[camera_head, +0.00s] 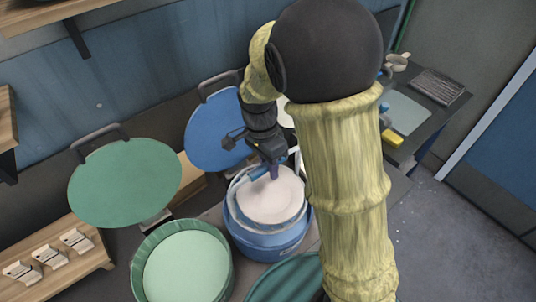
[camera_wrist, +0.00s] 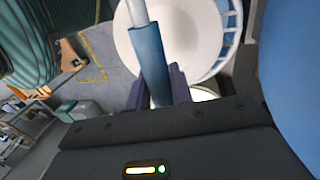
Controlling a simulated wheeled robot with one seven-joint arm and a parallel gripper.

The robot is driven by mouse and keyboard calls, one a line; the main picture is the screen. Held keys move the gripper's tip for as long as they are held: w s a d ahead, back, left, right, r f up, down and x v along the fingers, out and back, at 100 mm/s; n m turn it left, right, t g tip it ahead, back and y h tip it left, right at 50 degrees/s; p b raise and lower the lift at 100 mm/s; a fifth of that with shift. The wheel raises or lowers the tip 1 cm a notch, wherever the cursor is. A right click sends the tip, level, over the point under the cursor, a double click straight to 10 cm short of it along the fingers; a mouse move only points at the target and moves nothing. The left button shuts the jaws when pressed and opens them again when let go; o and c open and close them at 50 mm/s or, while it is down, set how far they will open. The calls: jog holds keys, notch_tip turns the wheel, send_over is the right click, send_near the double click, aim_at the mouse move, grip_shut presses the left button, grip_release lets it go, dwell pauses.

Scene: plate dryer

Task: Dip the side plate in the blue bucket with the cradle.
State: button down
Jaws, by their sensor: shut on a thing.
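The blue bucket (camera_head: 268,244) stands open at the middle of the head view. A white side plate (camera_head: 272,203) lies in its mouth, within a pale rim that looks like part of the cradle (camera_head: 232,190). I cannot tell how deep the plate sits. My gripper (camera_head: 272,174) is over the bucket, pointing down. In the wrist view my gripper (camera_wrist: 160,88) is shut on the blue handle (camera_wrist: 150,58) of the cradle, whose pale rod runs past the white plate (camera_wrist: 190,35). The plate's far side is cut off there.
A green bucket (camera_head: 186,268) stands at the front left, with a green round lid (camera_head: 125,182) behind it. A blue round lid (camera_head: 214,130) stands behind the blue bucket. A dark green round object (camera_head: 285,281) is at the front. A yellow block (camera_head: 391,138) lies on the right counter.

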aim_at(270, 192)
jog(key=shift+s+r, duration=0.1)
jog(key=shift+s, duration=0.1)
